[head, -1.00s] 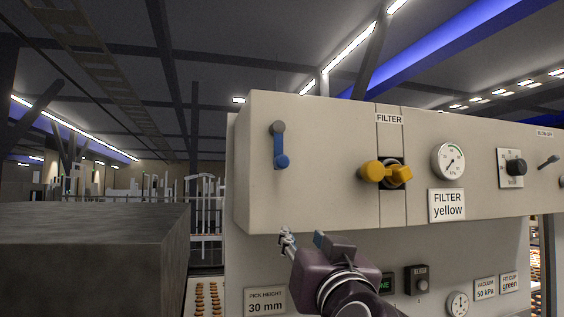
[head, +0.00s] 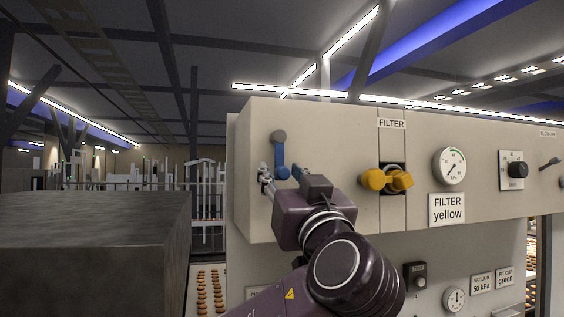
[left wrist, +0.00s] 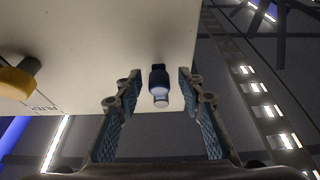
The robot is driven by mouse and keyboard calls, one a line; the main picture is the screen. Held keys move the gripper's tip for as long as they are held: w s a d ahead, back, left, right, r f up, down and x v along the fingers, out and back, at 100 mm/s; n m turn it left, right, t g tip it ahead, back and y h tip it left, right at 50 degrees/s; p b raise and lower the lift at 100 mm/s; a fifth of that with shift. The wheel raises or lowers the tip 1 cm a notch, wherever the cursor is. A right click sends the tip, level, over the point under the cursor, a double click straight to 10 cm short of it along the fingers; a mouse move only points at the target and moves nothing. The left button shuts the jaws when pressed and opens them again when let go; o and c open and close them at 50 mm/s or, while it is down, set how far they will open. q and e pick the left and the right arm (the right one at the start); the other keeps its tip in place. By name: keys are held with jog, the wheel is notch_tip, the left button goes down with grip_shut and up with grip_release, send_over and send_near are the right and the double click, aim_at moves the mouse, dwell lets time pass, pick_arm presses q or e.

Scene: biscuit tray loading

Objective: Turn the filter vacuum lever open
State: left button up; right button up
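A blue lever (head: 279,150) hangs straight down from a grey pivot at the left of the cream panel (head: 330,125). In the left wrist view the lever (left wrist: 159,88) shows end-on between the fingers, with a gap on each side. My left gripper (head: 281,174) is open around the lever's lower end, which it partly hides in the head view. The fingers also show open in the left wrist view (left wrist: 158,82). A yellow filter fitting (head: 374,180) sits crosswise in a dark recess under the FILTER label (head: 391,124). My right gripper is not in view.
A round gauge (head: 449,166) and the FILTER yellow sign (head: 447,209) are right of the fitting. A large grey block (head: 90,240) stands at left. Biscuits (head: 210,290) lie in rows below.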

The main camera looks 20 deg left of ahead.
pick_arm(q)
jog(key=shift+w, duration=0.2)
grip_shut()
dwell(0.4)
